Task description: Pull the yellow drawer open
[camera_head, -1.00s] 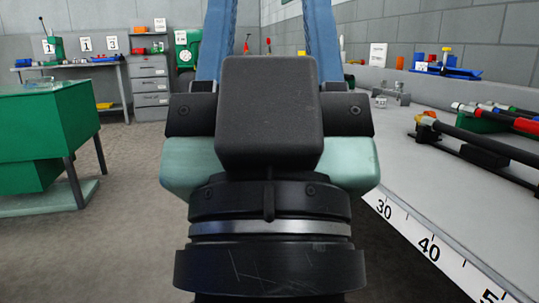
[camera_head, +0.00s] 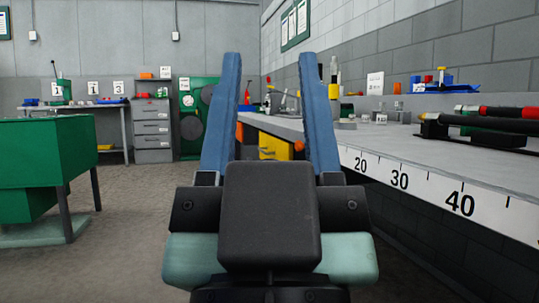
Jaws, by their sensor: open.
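The yellow drawer (camera_head: 274,147) shows under the far part of the grey workbench (camera_head: 430,165), between my fingers in the picture and some way beyond them. It looks closed, but its front is small and partly hidden, so I cannot tell for certain. My gripper (camera_head: 269,62) is in the middle of the view, with its two blue fingers spread apart and pointing up and forward. Nothing is between the fingers, and they do not touch the drawer.
The bench front with its number scale (camera_head: 400,180) runs along my right. A green machine or table (camera_head: 45,165) stands at the left. A grey drawer cabinet (camera_head: 152,130) and a green cabinet (camera_head: 200,110) stand at the back. Open floor (camera_head: 130,205) lies left of centre.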

